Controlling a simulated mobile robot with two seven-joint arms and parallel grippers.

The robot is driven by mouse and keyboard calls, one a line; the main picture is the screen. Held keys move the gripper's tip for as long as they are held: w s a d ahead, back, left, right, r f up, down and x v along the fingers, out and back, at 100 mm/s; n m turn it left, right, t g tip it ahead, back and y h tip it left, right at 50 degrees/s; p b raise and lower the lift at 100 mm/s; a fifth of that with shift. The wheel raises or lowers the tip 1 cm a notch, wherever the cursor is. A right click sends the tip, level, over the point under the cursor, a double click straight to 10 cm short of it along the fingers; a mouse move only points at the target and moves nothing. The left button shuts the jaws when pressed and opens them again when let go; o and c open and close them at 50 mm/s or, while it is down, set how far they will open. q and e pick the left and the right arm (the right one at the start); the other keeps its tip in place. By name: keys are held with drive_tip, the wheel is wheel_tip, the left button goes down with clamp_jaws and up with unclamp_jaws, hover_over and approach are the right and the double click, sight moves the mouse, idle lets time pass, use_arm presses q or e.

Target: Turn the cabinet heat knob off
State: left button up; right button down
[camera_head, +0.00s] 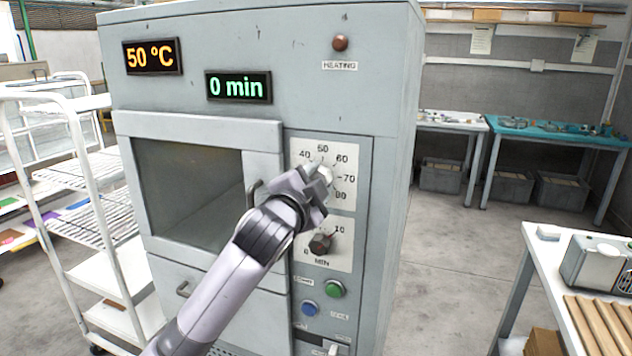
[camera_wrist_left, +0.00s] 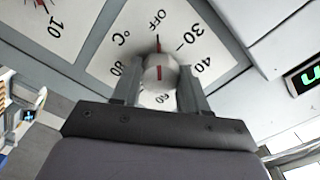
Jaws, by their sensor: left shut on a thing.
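The cabinet (camera_head: 265,40) is a large grey heating cabinet. Its heat knob (camera_wrist_left: 158,70) is pale with a red line, on a white dial plate (camera_head: 350,200) marked OFF and 30 to 80 °C. My left gripper (camera_head: 318,180) is at the knob, with its two fingers on either side and shut on it in the left wrist view. A red mark shows on the dial by OFF; I cannot tell surely where the knob's pointer stands. The temperature display (camera_head: 151,56) reads 50 °C. The heating lamp (camera_head: 340,43) is dark red. My right gripper is not in view.
Below the heat dial are a dark timer knob (camera_head: 320,243), a green button (camera_head: 333,289) and a blue button (camera_head: 309,308). The timer display (camera_head: 238,87) reads 0 min. A white wire rack (camera_head: 85,215) stands left, a table (camera_head: 545,250) right. The floor right of the cabinet is clear.

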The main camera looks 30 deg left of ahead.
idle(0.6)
use_arm(q)
drive_tip(key=o, duration=1.1)
drive_tip(key=shift+c, duration=0.2)
drive_tip(key=shift+s, duration=0.1)
drive_tip(key=b+v, duration=0.1)
drive_tip(key=v, duration=0.6)
drive_tip(key=d+f+n+g+h, duration=0.1)
drive_tip(key=d+f+g+h, duration=0.2)
drive_tip(key=f, duration=1.3)
drive_tip(key=s+d+f+n+g+h, duration=0.1)
drive_tip(key=s+d+f+n, duration=0.1)
drive_tip(key=s+f, duration=0.4)
drive_tip(key=s+d+f+n+g+h, duration=0.1)
drive_tip(key=s+d+f, duration=0.3)
drive_tip(key=s+f, duration=0.3)
drive_tip(key=s+d+f+n+g+h, duration=0.1)
drive_tip(key=s+f, duration=0.5)
drive_tip(key=f, duration=0.8)
drive_tip(key=d+n, duration=0.1)
drive_tip(key=d, duration=0.1)
drive_tip(key=shift+s+d+n+g+h, duration=0.2)
drive_tip(key=shift+d+n+g+h, duration=0.1)
drive_tip(key=shift+d+g, duration=0.1)
